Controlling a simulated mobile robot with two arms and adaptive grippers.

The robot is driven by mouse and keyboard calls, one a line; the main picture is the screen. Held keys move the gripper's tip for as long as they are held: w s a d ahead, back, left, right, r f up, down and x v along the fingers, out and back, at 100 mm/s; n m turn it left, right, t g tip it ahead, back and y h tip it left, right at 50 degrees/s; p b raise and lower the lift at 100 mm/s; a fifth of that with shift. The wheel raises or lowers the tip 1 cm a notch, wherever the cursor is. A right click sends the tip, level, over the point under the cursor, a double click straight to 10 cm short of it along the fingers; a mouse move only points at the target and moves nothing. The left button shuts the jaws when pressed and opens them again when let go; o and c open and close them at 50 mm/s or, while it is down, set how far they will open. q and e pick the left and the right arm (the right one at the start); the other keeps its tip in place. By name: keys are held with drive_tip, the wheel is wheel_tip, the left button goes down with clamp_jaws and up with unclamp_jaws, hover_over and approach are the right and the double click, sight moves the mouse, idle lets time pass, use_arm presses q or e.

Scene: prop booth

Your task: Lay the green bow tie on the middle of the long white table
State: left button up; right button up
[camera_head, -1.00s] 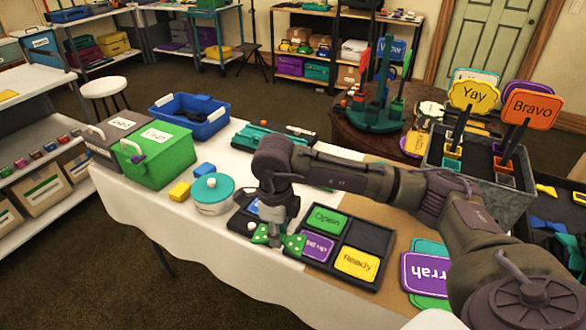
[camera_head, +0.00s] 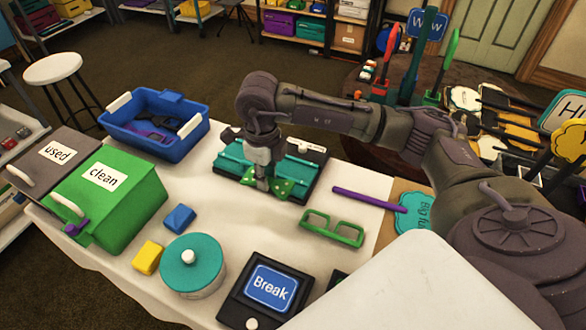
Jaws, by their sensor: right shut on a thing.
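The green bow tie (camera_head: 285,188) with pale dots is in my right gripper (camera_head: 263,184), which points down and is shut on its middle. The gripper covers part of the bow tie. The bow tie is at the near edge of a black tray with teal items, and I cannot tell if it touches the tray. The long white table (camera_head: 240,222) is under and around it, with a bare stretch of cloth just in front. My left gripper is not in view.
A round teal-lidded tin (camera_head: 190,263), a blue block (camera_head: 179,218), a yellow block (camera_head: 147,257), a green "clean" box (camera_head: 110,205) and a blue bin (camera_head: 150,145) stand left.

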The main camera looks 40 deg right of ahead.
hover_over(270, 208)
wheel_tip(270, 208, down, 5)
drive_tip(key=shift+s+f, duration=0.15)
wheel_tip(270, 208, down, 4)
drive_tip(key=shift+f+p, duration=0.15)
drive_tip(key=shift+p, duration=0.25)
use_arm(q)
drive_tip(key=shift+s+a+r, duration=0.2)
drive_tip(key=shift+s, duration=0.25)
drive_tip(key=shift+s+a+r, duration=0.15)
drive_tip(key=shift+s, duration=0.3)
use_arm(e)
drive_tip(key=shift+f, duration=0.25)
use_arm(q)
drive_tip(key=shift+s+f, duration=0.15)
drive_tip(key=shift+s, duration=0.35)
use_arm(e)
drive_tip(key=o, duration=0.6)
drive_tip(key=shift+r, duration=0.1)
drive_tip(key=shift+r, duration=0.2)
use_arm(q)
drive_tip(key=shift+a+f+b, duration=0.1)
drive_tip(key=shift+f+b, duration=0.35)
drive_tip(key=shift+b, duration=0.1)
use_arm(e)
wheel_tip(270, 208, up, 12)
